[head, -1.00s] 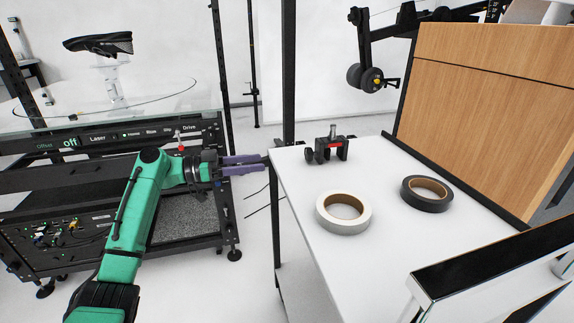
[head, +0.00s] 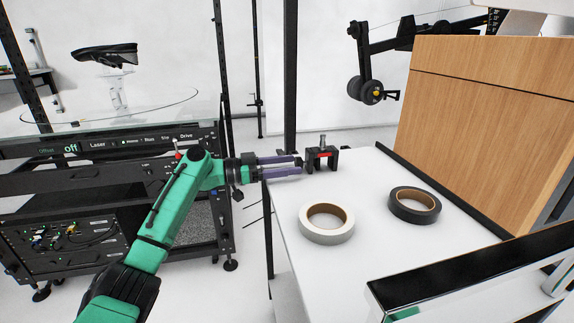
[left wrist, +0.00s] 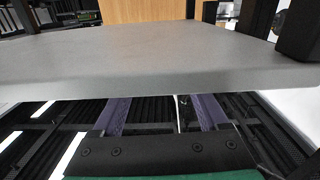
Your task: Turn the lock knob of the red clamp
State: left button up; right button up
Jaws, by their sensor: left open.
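The clamp (head: 333,158) is a small black block with a red part (head: 323,154) in its middle and a metal pin (head: 323,140) on top. It stands upright at the far left corner of the white table (head: 365,205). My left gripper (head: 299,166) is open, its purple fingers pointing right at the clamp's left side, close to it. The clamp's dark round side knob is hard to make out behind the fingertips, and I cannot tell if they touch. In the left wrist view the fingers (left wrist: 164,112) show, their tips hidden at the table edge. My right gripper is not in view.
A white tape roll (head: 327,235) and a black tape roll (head: 415,217) lie on the table. A wooden panel (head: 480,130) bounds its right side. A black post (head: 290,80) stands behind the table.

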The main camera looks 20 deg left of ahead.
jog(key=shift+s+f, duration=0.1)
pick_arm(q)
grip_shut()
jog(key=shift+n, duration=0.7)
jog(key=shift+r+n+p, duration=0.15)
jog(key=shift+n+p, duration=0.3)
jog(key=shift+n, duration=0.75)
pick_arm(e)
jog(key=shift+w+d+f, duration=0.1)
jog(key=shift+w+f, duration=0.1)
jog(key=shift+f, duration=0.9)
pick_arm(q)
grip_release()
